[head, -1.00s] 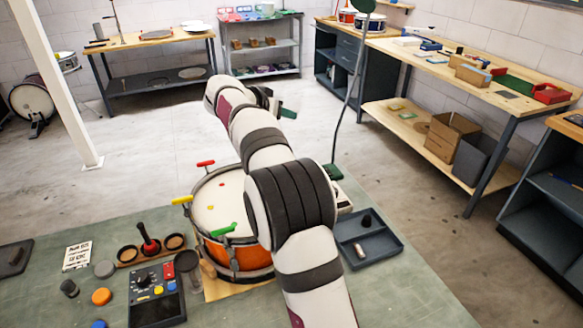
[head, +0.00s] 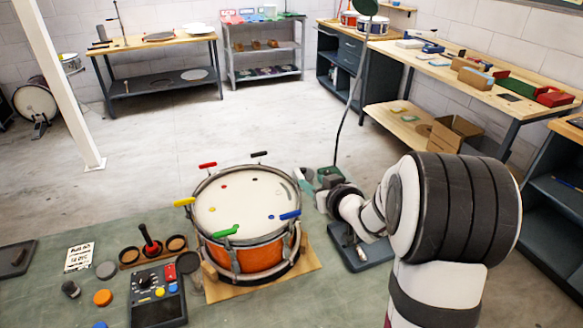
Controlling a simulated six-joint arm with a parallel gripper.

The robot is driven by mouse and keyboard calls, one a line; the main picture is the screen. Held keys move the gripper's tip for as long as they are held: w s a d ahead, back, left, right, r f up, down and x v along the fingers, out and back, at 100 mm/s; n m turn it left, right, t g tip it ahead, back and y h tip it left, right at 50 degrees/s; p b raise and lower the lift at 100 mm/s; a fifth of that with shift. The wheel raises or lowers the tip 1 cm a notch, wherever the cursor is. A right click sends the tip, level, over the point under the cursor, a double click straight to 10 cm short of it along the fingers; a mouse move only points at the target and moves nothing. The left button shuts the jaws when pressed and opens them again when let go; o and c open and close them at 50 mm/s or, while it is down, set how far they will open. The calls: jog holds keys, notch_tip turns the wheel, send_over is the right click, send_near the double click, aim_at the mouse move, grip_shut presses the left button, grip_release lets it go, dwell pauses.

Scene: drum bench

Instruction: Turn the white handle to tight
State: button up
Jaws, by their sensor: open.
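The orange drum (head: 252,258) stands on a wooden board, with coloured handles around its rim. The red handle (head: 208,165), yellow handle (head: 184,202), green handle (head: 225,232), blue handle (head: 290,215) and black handle (head: 259,154) show.
A dark tray (head: 377,257) lies under my arm, right of the drum. A control box (head: 157,304), a wooden holder with a red-knobbed stick (head: 150,246) and several pucks lie left. A thin lamp pole (head: 342,135) rises behind my gripper.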

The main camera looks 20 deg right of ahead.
aim_at(295, 170)
jog(key=x, duration=1.3)
grip_shut()
